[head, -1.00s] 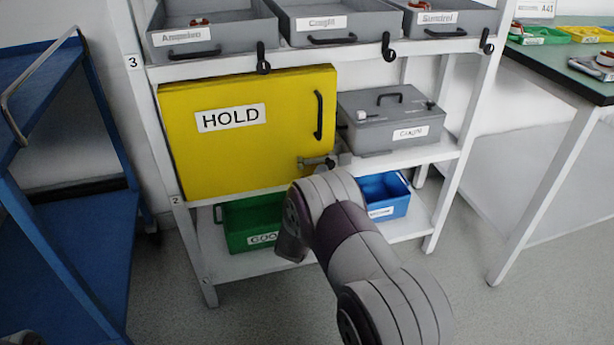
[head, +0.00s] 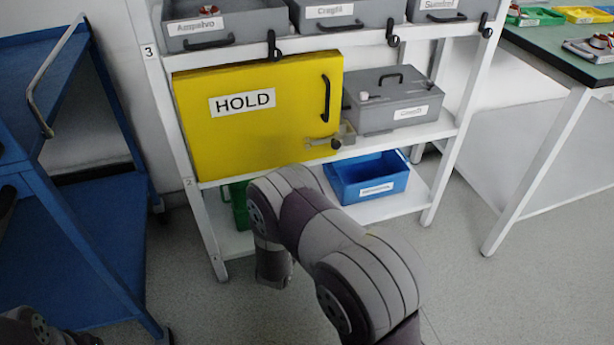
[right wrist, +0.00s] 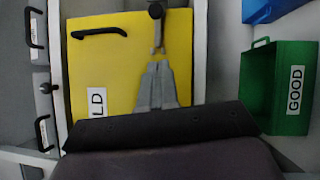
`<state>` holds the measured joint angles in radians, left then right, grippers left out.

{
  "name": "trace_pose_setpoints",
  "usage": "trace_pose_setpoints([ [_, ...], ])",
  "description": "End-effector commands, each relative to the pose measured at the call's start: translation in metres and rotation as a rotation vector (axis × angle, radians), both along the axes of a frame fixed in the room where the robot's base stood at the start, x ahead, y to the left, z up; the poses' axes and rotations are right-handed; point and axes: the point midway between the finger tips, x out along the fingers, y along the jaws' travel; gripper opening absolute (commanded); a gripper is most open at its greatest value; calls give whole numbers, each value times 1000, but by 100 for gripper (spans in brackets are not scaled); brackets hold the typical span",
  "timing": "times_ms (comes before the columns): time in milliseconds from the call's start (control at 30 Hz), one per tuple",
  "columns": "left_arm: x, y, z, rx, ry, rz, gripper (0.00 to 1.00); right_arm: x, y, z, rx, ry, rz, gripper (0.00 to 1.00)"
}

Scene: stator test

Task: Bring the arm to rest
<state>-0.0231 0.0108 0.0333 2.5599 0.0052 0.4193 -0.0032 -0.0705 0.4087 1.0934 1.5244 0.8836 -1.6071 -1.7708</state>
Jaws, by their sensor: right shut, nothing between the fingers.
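My right arm (head: 330,240) is bent in front of the rack in the head view, and its gripper is hidden there. In the right wrist view my right gripper (right wrist: 157,68) is shut and empty, pointing towards the yellow HOLD door. The yellow HOLD door (head: 255,130) looks closed, with a black handle (head: 326,98) and a small latch (head: 322,143) at its lower right. The door also shows turned on its side in the right wrist view (right wrist: 120,65). I cannot tell the gap between fingertips and latch. My left gripper is not in view.
A blue bin (head: 370,180) and a partly hidden green bin (head: 240,208) stand on the bottom shelf. A grey lidded box (head: 395,108) sits beside the door. A blue cart (head: 75,240) is at left, a green-topped table (head: 560,50) at right. Floor between is clear.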

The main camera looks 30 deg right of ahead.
Motion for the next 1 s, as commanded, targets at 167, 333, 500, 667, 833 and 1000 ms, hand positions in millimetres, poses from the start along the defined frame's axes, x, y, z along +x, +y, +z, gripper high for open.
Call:
trace_pose_setpoints([
  [167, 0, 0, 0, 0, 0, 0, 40, -1, 1, -1, 0, 0, -1, 0],
  [333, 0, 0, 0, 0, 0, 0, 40, -1, 1, 0, 1, -1, -1, 0],
  [500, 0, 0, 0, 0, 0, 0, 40, -1, 1, 0, 1, -1, -1, 0],
  [667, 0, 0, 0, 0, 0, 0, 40, 3, 4, -22, 198, -54, 34, 0],
  [833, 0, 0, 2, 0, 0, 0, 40, -10, 68, -111, 1053, 88, 59, 0],
  [1000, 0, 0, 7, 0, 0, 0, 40, -86, 136, -94, 1602, 337, -270, 0],
])
